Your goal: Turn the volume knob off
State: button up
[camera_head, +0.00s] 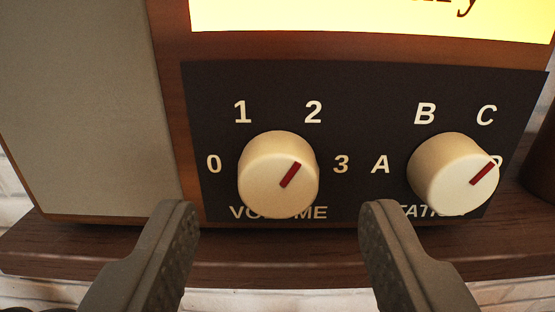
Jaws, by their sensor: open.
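The cream volume knob (262,165) sits on the dark front panel of a radio, with 0, 1, 2 and 3 printed around it. Its red mark points up and to the right, between 2 and 3. The word VOLUME below it is partly covered by the knob. My gripper (278,210) is open and empty. Its two fingers show at the bottom, one to the left and one to the right of the volume knob. No finger appears to touch it.
A similar cream station knob (440,165) is on the right, close to my right finger in the picture. Its red mark points up and to the right. The radio (85,110) stands on a dark wooden shelf (270,270). A lit yellow display (320,18) is above.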

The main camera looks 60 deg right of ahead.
aim_at(278, 177)
jog(key=shift+w+d+r+p, duration=0.2)
jog(key=shift+w+d+p, duration=0.2)
jog(key=shift+d+p, duration=0.15)
jog(key=shift+w+d+f, duration=0.15)
jog(key=shift+w+d, duration=0.05)
jog(key=shift+d, duration=0.25)
jog(key=c, duration=1)
